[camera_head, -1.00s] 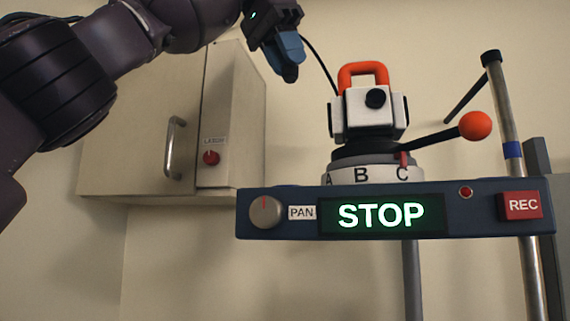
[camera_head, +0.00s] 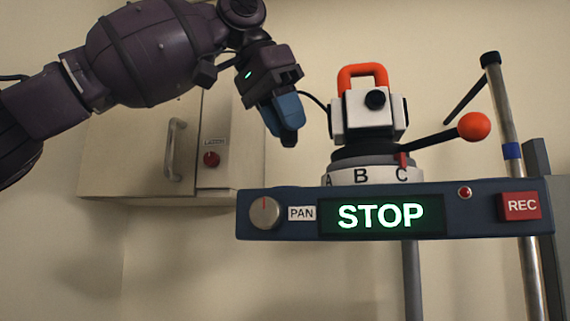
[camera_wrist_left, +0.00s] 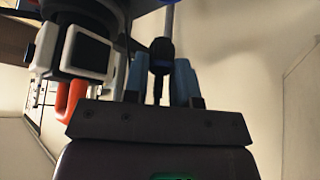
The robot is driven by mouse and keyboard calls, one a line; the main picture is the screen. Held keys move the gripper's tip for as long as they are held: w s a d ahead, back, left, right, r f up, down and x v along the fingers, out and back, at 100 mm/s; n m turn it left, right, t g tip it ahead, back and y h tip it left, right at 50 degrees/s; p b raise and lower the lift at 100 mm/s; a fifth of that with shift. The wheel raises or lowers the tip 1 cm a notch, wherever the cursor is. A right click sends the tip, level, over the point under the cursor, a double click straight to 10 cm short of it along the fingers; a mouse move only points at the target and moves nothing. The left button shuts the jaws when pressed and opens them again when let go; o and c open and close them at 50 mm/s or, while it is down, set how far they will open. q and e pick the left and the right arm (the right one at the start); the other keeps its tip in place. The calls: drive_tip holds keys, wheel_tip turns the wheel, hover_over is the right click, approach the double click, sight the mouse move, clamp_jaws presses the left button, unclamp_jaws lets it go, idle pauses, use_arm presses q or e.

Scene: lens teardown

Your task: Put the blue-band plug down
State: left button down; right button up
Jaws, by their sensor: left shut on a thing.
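My left gripper (camera_head: 286,130) is in the air left of the white camera head (camera_head: 362,113), pointing down. In the left wrist view its blue fingers (camera_wrist_left: 160,82) are shut on a dark plug (camera_wrist_left: 160,58). The plug is small and shadowed there, and I cannot make out a blue band. A black cable (camera_head: 313,99) runs between the gripper and the camera head. My right gripper is in neither view.
A blue control panel (camera_head: 470,224) reading STOP spans the front, below the gripper. A lever with an orange ball (camera_head: 475,126) and a metal pole (camera_head: 508,120) stand at right. A wall cabinet (camera_head: 140,150) with a handle is behind, at left.

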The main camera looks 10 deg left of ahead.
use_arm(q)
drive_tip(key=shift+f, duration=3.4)
drive_tip(key=shift+f, duration=0.35)
drive_tip(key=shift+f, duration=0.45)
drive_tip(key=c, duration=0.9)
unclamp_jaws()
drive_tip(key=shift+d+f, duration=0.1)
drive_tip(key=shift+f, duration=0.1)
drive_tip(key=shift+r, duration=0.75)
drive_tip(key=v, duration=1.2)
drive_tip(key=shift+r, duration=0.25)
